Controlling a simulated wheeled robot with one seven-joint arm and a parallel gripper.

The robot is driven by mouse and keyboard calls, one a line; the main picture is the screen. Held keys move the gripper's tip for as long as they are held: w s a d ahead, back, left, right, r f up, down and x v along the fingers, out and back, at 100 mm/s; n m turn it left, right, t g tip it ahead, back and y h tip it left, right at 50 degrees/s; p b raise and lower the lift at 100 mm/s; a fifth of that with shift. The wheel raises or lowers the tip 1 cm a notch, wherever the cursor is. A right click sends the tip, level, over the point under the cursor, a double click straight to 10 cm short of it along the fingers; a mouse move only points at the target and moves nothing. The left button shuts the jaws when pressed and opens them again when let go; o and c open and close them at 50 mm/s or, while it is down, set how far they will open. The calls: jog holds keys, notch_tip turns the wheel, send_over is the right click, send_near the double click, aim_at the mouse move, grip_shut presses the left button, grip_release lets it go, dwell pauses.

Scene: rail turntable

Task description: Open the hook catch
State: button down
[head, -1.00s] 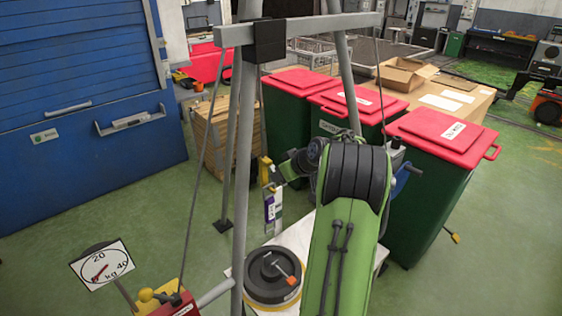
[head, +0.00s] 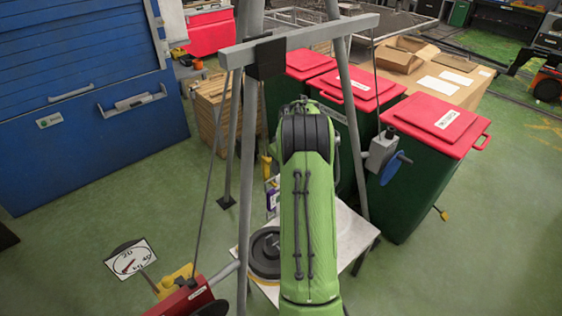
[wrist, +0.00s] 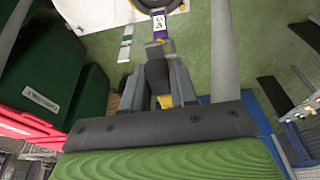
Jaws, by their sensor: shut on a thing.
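In the wrist view my gripper (wrist: 159,52) points at a small upright fixture with a purple-and-white label (wrist: 162,24). Its two grey fingers are closed around a dark and yellow part, taken as the hook catch (wrist: 165,101); its exact shape is mostly hidden by the fingers. In the head view my green arm covers the gripper. Only a bit of yellow (head: 266,168) and the purple label (head: 272,197) show left of the arm. I cannot tell whether the catch is open or closed.
A white table (head: 345,235) with a dark round weight (head: 264,252) stands under the arm, within a grey frame (head: 300,40). A dial scale (head: 131,258) is front left. Green floor is free at left.

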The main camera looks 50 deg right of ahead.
dwell(0.3)
jog(key=c, duration=1)
grip_release()
jog(key=shift+o, duration=0.2)
jog(key=v, duration=1.5)
jog(key=shift+r+p, duration=0.3)
jog(key=shift+r, duration=0.05)
jog(key=shift+s+f, duration=0.1)
